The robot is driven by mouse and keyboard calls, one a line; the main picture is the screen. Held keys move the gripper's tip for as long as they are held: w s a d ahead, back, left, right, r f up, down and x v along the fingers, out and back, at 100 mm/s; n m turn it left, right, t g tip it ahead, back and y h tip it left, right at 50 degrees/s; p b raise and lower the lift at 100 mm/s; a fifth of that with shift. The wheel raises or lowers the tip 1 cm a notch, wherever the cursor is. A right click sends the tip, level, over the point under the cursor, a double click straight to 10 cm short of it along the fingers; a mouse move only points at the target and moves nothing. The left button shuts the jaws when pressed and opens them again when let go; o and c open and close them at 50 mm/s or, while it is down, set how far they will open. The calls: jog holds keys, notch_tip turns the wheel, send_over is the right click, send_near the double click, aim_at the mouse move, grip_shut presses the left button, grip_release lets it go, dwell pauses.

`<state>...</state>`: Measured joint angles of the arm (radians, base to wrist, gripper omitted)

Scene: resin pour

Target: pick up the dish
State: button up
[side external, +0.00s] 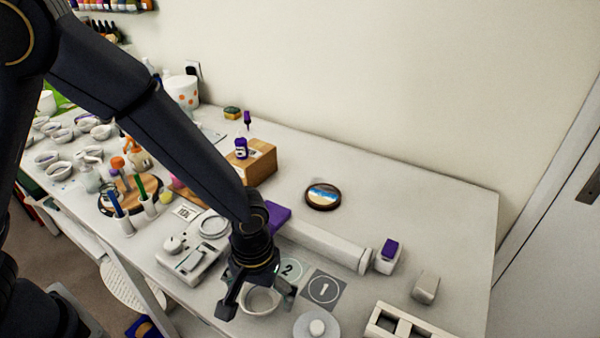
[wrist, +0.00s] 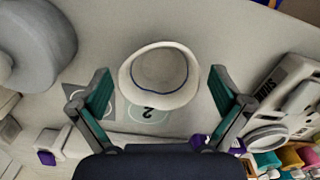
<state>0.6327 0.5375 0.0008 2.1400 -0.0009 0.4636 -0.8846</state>
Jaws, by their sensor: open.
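The dish (wrist: 160,75) is a round white bowl with a thin blue line inside its rim. In the wrist view it sits between and just beyond my open fingers, touching neither as far as I can see. In the side view the dish (side external: 261,300) stands on the table below my gripper (side external: 255,298), partly hidden by it. My gripper also shows in the wrist view (wrist: 160,100), with its two fingers wide apart and nothing held. The dish looks empty.
Mats marked 1 (side external: 323,289) and 2 (side external: 291,270) lie beside the dish. A round grey-white lidded thing (side external: 316,326) stands at the right front. A scale-like device (side external: 190,258) is at the left. A long white roll (side external: 322,246) lies behind.

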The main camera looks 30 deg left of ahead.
jog(key=c, duration=1.1)
jog(key=shift+r, duration=0.1)
jog(key=shift+c, duration=0.2)
